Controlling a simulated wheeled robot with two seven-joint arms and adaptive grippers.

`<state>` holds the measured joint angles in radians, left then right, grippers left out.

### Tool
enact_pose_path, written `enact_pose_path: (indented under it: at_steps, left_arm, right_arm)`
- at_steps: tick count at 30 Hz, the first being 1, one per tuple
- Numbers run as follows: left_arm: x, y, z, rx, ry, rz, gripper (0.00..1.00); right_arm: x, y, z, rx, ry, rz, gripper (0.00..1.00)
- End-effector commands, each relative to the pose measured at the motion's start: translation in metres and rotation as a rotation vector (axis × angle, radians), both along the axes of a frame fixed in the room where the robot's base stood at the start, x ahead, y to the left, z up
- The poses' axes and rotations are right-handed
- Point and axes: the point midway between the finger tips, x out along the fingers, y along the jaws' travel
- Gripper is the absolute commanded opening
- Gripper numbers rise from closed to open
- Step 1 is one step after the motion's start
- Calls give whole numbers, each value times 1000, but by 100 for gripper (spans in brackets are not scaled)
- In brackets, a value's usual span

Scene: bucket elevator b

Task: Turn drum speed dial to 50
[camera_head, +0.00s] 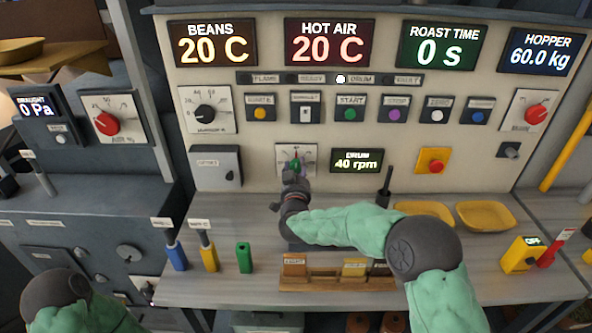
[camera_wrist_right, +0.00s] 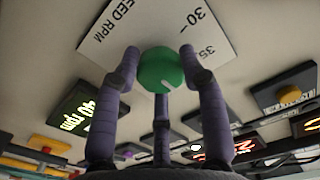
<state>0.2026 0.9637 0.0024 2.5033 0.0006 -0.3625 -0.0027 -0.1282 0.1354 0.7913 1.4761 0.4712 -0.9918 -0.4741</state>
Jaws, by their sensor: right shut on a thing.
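The drum speed dial is a green knob (camera_wrist_right: 161,72) on a white scale plate (camera_wrist_right: 180,28). The plate shows "EED RPM", 30 and 35; the rest of its scale is cut off or hidden. My right gripper (camera_wrist_right: 160,66) is shut on the knob, with fingers on both sides of it. In the head view my right gripper (camera_head: 294,174) reaches up to the dial plate (camera_head: 311,154) and hides most of the knob. The drum display (camera_head: 357,160) reads 40 rpm. Only part of my left arm shows at lower left; its gripper is out of view.
Several push buttons line the panel above the dial. A red emergency button (camera_head: 433,162) sits to the right. Blue (camera_head: 176,256), yellow (camera_head: 208,256) and green (camera_head: 244,258) handles stand on the ledge below, beside a wooden rack (camera_head: 325,282). Yellow trays (camera_head: 485,215) lie at right.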

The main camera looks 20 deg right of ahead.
Motion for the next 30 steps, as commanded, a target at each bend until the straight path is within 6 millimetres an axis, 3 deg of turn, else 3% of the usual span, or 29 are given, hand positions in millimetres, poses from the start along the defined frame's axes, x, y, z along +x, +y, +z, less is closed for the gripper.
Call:
enact_pose_path:
  at_steps: [21,30]
  left_arm:
    - [0,0,-3,0,0,0,40]
    - [0,0,-12,0,0,0,40]
  right_arm:
    - [-1,2,-6,24,3,4,10]
    - [-1,2,-8,117,-21,3,10]
